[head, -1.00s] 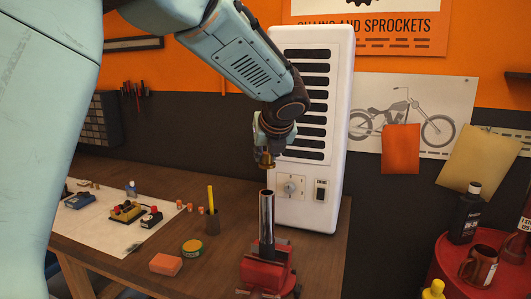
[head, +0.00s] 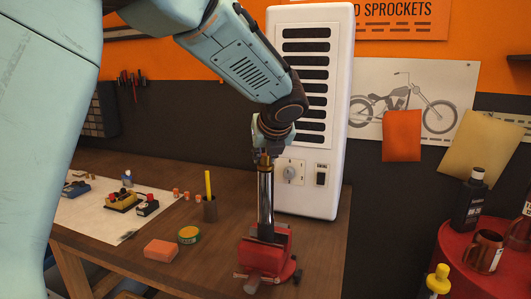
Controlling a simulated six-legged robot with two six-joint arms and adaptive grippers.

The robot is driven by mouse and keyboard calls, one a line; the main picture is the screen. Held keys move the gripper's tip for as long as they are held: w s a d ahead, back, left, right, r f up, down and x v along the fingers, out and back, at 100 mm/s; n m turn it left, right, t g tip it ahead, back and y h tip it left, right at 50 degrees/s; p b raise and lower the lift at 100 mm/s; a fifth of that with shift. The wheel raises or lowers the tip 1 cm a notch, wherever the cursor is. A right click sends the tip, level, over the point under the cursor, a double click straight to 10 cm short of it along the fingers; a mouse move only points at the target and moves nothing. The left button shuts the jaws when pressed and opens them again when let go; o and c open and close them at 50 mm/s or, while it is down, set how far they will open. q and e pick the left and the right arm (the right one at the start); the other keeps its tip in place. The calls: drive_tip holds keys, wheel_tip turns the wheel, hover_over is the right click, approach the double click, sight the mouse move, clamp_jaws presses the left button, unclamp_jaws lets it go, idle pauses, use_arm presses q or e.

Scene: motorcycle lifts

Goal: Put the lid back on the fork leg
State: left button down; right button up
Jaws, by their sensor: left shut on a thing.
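The fork leg (head: 265,200) is a shiny metal tube standing upright in a red vise (head: 264,256) near the bench's front edge. My left gripper (head: 264,153) is directly above the tube and points down. It is shut on the brass-coloured lid (head: 264,161), which is at the tube's top end. The fingers partly hide the lid, and I cannot tell whether it is seated or just touching. My right gripper is not in view.
A white heater-like cabinet (head: 341,120) stands close behind the tube. A red drum (head: 453,240) with bottles and a mug is at right.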

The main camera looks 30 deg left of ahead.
use_arm(q)
drive_tip(key=shift+s+a, duration=0.1)
drive_tip(key=shift+a, duration=0.05)
drive_tip(key=shift+d+r, duration=0.15)
drive_tip(key=shift+d, duration=0.15)
drive_tip(key=shift+a, duration=0.2)
drive_tip(key=shift+a, duration=0.1)
drive_tip(key=shift+d, duration=0.2)
drive_tip(key=shift+a+p, duration=0.15)
drive_tip(key=shift+p, duration=0.15)
drive_tip(key=shift+s+d, duration=0.1)
drive_tip(key=shift+d, duration=0.1)
drive_tip(key=shift+a, duration=0.1)
idle(0.5)
drive_tip(key=shift+p, duration=0.4)
